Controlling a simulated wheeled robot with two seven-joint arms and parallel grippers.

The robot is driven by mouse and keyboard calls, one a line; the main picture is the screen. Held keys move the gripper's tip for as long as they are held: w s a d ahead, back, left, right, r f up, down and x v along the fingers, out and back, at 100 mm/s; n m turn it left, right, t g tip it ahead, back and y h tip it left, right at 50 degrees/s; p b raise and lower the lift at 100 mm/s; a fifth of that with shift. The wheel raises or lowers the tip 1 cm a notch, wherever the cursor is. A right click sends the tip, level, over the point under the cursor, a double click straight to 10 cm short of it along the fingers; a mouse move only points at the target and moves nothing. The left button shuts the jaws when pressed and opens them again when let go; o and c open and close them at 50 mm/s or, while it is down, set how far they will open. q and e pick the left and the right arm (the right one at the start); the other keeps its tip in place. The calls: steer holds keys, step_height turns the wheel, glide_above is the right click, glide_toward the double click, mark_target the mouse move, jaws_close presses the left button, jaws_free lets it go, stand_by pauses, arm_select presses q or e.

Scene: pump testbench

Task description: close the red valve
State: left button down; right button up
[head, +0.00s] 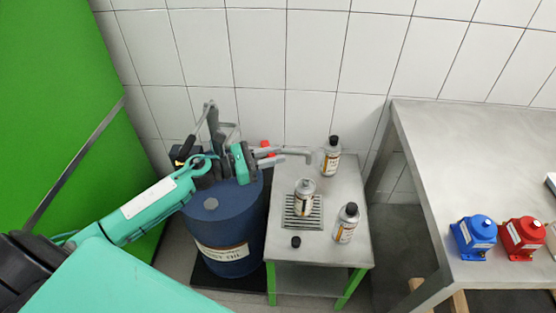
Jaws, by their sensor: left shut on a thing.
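The red valve (265,146) shows as a small red patch on the grey outlet pipe (295,152) above the blue drum (222,225). My left gripper (259,158) is at the valve, shut on it; the fingers and the hand hide most of the valve, so its angle cannot be told. The pipe runs right and its spout end is above an open grey bottle (304,199) on a drain grate (289,218). My right gripper is not in view.
Two black-capped bottles (332,156) (346,223) and a loose black cap (296,242) are on the small metal table (338,188). A larger bench (470,150) at right holds a blue device (474,238) and a red device (522,237). A green panel (50,90) stands at left.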

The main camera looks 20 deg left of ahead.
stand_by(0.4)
arm_select(q)
steer(key=c, duration=1.2)
jaws_free()
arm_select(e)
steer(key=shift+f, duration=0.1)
arm_select(q)
steer(key=shift+s+a, duration=0.1)
steer(key=shift+s+a+f, duration=0.1)
steer(key=shift+s+a, duration=0.1)
steer(key=b+v, duration=0.3)
steer(key=v, duration=0.8)
steer(key=shift+b, duration=0.4)
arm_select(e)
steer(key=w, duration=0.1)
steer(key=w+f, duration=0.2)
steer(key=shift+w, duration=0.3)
arm_select(q)
steer(key=shift+a, duration=0.1)
